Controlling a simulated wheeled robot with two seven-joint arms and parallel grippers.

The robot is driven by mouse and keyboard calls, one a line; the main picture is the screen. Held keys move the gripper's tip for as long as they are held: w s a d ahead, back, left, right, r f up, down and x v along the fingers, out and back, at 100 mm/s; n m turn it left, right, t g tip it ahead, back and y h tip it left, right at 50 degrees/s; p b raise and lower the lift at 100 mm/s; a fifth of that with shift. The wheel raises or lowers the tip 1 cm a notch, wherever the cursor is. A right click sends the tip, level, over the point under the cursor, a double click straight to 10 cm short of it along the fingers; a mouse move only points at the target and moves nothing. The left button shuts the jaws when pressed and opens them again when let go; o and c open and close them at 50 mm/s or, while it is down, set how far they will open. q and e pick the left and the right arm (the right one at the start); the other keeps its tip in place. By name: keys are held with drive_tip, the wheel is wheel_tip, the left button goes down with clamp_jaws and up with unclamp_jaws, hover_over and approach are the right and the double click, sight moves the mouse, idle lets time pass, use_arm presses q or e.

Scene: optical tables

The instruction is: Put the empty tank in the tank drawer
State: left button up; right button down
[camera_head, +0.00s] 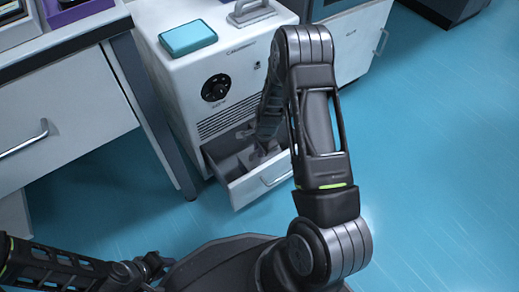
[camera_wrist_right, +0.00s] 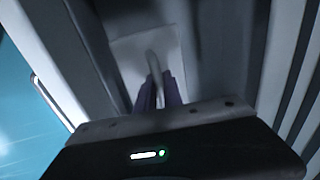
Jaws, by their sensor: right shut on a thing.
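The tank drawer (camera_head: 262,182) is pulled open at the bottom of a white machine. My right arm reaches down into it, with the right gripper (camera_head: 258,155) low inside the drawer, partly hidden by my arm. In the right wrist view the right gripper (camera_wrist_right: 159,88) is shut on the grey handle of the tank, whose pale top (camera_wrist_right: 135,50) shows beyond the fingers. Pale walls stand on both sides of the tank there.
The white machine (camera_head: 232,78) carries a teal box (camera_head: 188,38) and a grey handled piece (camera_head: 250,12) on top. A desk with a white drawer (camera_head: 60,120) stands at the left. Blue floor (camera_head: 440,170) is clear at the right.

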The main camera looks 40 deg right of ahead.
sight(263, 159)
drive_tip(key=c, duration=1.5)
unclamp_jaws()
drive_tip(key=shift+s+r+p, duration=0.4)
drive_tip(key=shift+r+p, duration=0.65)
drive_tip(key=shift+r, duration=0.95)
drive_tip(key=shift+s+r+p, duration=0.4)
drive_tip(key=shift+r+p, duration=0.65)
drive_tip(key=shift+r, duration=0.95)
drive_tip(key=shift+s+r+p, duration=0.4)
drive_tip(key=shift+r+p, duration=0.65)
drive_tip(key=shift+r, duration=0.95)
